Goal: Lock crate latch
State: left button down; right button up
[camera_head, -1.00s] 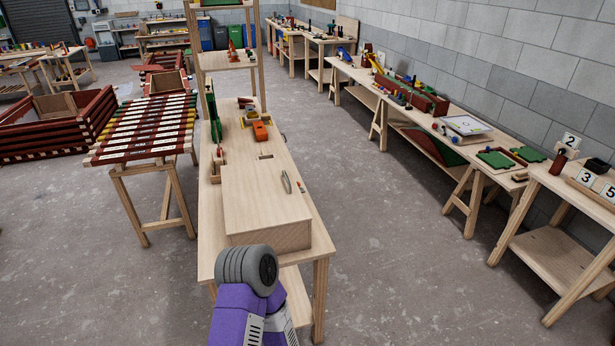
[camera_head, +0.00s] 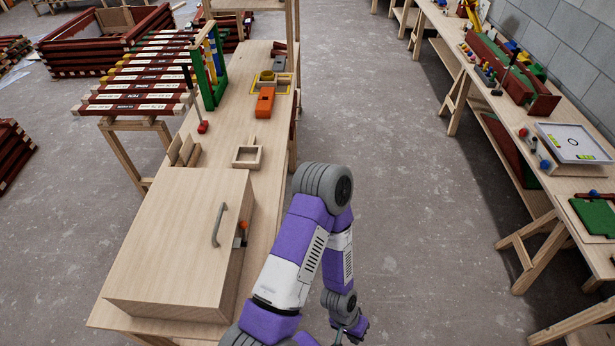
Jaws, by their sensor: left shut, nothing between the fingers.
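A closed pale wooden crate (camera_head: 165,225) stands at the near end of the long bench. A grey bar handle (camera_head: 218,226) is on its top, near the right side. A small latch with an orange knob (camera_head: 243,225) is at its right side; its exact position is hard to tell. My left arm bends over the floor just right of the crate. My left gripper (camera_head: 347,334) is low at the bottom edge, right of the bench and apart from the crate, small and partly cut off. It is shut and empty. My right gripper is out of view.
Behind the crate on the bench (camera_head: 225,125) are a small square wooden frame (camera_head: 247,157), an orange block (camera_head: 265,102) and a green rack (camera_head: 212,80). A slatted table (camera_head: 140,108) stands at left. Open floor separates this bench from the right bench (camera_head: 540,195).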

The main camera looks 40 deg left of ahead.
aim_at(243, 225)
jog(key=i, duration=2.2)
jog(key=u, duration=3.85)
